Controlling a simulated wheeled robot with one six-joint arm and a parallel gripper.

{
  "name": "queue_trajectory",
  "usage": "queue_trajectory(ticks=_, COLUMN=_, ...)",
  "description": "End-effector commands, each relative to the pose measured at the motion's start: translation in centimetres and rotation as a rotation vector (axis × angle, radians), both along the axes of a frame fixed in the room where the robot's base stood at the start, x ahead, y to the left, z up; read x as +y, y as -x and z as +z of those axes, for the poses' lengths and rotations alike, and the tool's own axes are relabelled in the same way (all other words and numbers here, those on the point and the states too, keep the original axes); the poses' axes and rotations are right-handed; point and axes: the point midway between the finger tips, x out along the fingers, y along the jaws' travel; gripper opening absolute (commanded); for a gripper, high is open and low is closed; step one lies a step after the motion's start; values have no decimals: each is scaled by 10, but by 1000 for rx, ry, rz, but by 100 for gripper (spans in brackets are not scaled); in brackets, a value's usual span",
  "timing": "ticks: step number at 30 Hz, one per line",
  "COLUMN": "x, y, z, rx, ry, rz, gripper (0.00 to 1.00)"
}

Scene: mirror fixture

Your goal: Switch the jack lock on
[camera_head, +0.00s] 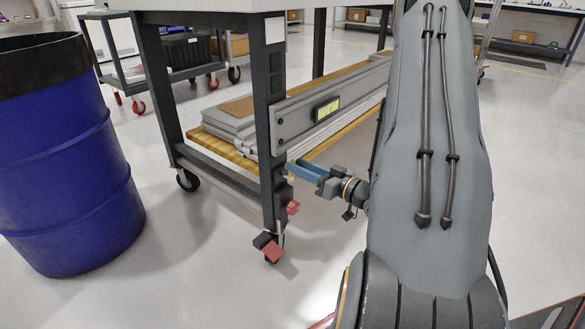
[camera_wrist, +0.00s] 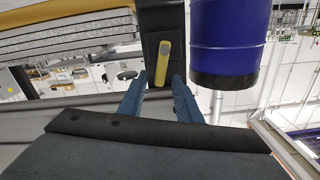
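A yellow lever (camera_wrist: 161,65) with a grey round end sits on a dark leg of the fixture in the wrist view. It looks like the jack lock; I cannot tell its setting. The leg (camera_head: 272,175) stands upright in the head view, where the lever is mostly hidden or too small to make out. My gripper (camera_head: 294,167) reaches to that leg from the right. In the wrist view my gripper (camera_wrist: 159,80) has its two blue fingers apart, with the lever's lower part between or just beyond the tips. Nothing is held, and I cannot tell whether they touch.
A blue barrel (camera_head: 70,170) stands left of the fixture; it is upside down in the wrist view (camera_wrist: 225,35). Red pedals (camera_head: 267,247) are low on the leg. A grey beam (camera_head: 345,100) with a small display runs right from the leg. Floor in front is clear.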

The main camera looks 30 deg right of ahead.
Motion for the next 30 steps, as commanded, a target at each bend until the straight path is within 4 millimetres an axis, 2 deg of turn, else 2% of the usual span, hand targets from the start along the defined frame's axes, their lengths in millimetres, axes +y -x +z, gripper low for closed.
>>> queue_trajectory(ticks=1, x=3, y=-8, z=-1, rx=-1, ry=3, rz=2, gripper=31)
queue_trajectory(ticks=6, x=8, y=-23, z=-1, rx=1, ry=1, rz=0, gripper=31)
queue_trajectory(ticks=16, x=10, y=-27, z=0, rx=1, ry=0, rz=-1, gripper=31)
queue_trajectory(ticks=17, x=10, y=-27, z=0, rx=1, ry=0, rz=-1, gripper=30)
queue_trajectory(ticks=22, x=10, y=-27, z=0, rx=1, ry=0, rz=-1, gripper=1)
queue_trajectory(ticks=30, x=12, y=-25, z=2, rx=-14, ry=44, rz=-1, gripper=0)
